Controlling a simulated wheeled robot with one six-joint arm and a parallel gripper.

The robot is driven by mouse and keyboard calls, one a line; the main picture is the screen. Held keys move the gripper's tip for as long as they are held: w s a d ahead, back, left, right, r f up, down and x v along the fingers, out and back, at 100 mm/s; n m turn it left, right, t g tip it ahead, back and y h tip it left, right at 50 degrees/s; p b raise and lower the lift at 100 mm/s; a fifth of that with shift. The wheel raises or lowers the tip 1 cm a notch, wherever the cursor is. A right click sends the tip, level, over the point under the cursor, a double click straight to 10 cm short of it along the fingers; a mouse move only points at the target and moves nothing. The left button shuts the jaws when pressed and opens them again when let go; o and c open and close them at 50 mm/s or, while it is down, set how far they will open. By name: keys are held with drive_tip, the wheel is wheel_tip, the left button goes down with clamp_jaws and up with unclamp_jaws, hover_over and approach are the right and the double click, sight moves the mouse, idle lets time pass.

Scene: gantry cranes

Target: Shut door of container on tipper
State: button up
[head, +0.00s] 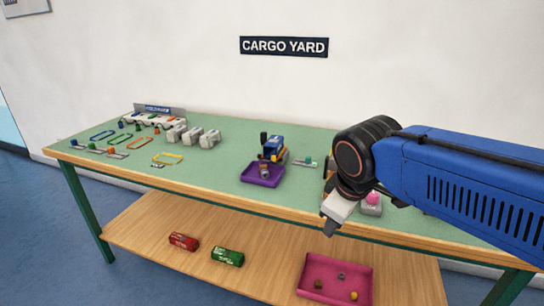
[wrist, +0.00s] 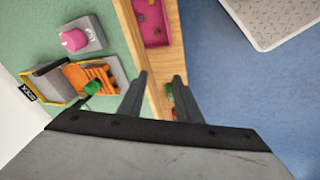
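In the wrist view an orange ribbed body (wrist: 97,72), which looks like the container, sits beside a grey tray with a yellow frame (wrist: 47,82), which looks like the tipper. A small green part (wrist: 93,87) shows at the container's near side. I cannot tell how the door stands. In the head view my arm hides most of this. My gripper (wrist: 160,75) is open and empty, its two fingers apart over the table's front edge, to the right of the container in the wrist view. In the head view my gripper (head: 333,226) hangs at the table's front edge.
A grey box with a pink button (wrist: 75,40) stands beside the container. A blue and yellow machine (head: 272,148) stands at a purple tray (head: 262,178). The lower shelf (head: 200,262) holds a red box (head: 184,241), a green box (head: 227,256) and a pink tray (head: 325,290).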

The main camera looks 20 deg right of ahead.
drive_tip(key=w+a+r+n+h, duration=0.2)
drive_tip(key=w+a+r+n, duration=0.3)
drive_tip(key=w+r+n, duration=0.55)
drive_tip(key=n+t+h, duration=0.2)
drive_tip(key=n+t, duration=0.1)
drive_tip(key=n, duration=0.8)
approach(274, 156)
drive_tip(key=x, duration=0.8)
drive_tip(key=shift+w, duration=0.2)
